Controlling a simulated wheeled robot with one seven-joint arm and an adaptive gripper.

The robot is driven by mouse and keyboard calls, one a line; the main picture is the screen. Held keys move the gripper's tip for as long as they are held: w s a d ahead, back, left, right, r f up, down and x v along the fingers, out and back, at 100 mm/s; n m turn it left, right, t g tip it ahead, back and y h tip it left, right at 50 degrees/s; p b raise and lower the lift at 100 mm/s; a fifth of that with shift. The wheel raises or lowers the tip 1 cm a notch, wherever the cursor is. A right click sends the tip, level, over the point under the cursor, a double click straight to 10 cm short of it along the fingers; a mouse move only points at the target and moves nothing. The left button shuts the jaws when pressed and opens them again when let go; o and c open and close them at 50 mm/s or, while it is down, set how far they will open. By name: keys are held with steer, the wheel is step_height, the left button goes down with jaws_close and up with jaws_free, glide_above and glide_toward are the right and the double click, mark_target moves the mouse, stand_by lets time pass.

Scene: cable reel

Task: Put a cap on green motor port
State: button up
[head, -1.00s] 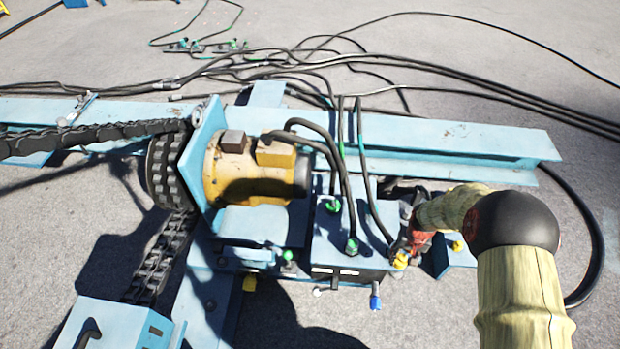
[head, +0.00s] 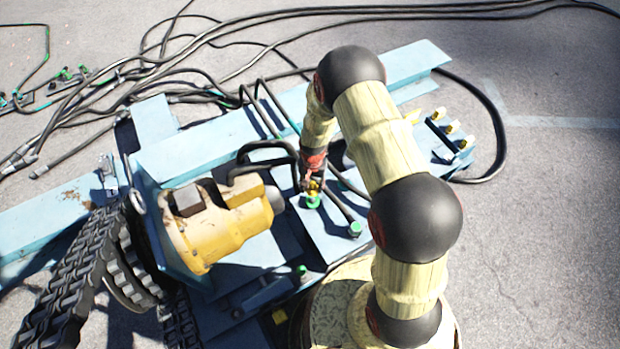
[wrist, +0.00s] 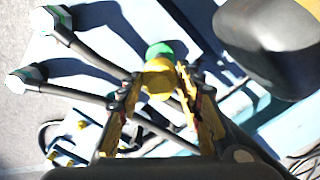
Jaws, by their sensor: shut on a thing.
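My gripper (head: 313,184) is shut on a yellow cap (wrist: 160,79), which sits between its fingertips. In the head view the yellow cap shows just above a green port (head: 313,202) on the blue box beside the yellow motor (head: 218,225). In the wrist view the green port (wrist: 158,49) shows just past the cap and is partly covered by it. I cannot tell whether cap and port touch. Another green port (head: 354,229) on the same box has a black cable at it.
A blue holder at the right carries several yellow caps (head: 453,127). A blue beam (head: 220,135) runs behind the motor. Black cables (head: 268,150) loop close beside my gripper. A chain (head: 75,265) lies at the left. Bare ground is free at the right.

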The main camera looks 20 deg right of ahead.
mark_target(312, 199)
steer(key=shift+w+r+m+p, duration=0.1)
steer(key=shift+r+m+p, duration=0.15)
steer(key=shift+m+p, duration=0.45)
steer(key=shift+f+m, duration=0.2)
steer(key=shift+m, duration=0.3)
steer(key=shift+f+b, duration=2.8)
steer(key=shift+f, duration=1.55)
steer(key=shift+f, duration=0.25)
steer(key=o, duration=1.2)
steer(key=shift+o, duration=0.2)
step_height(312, 199, up, 12)
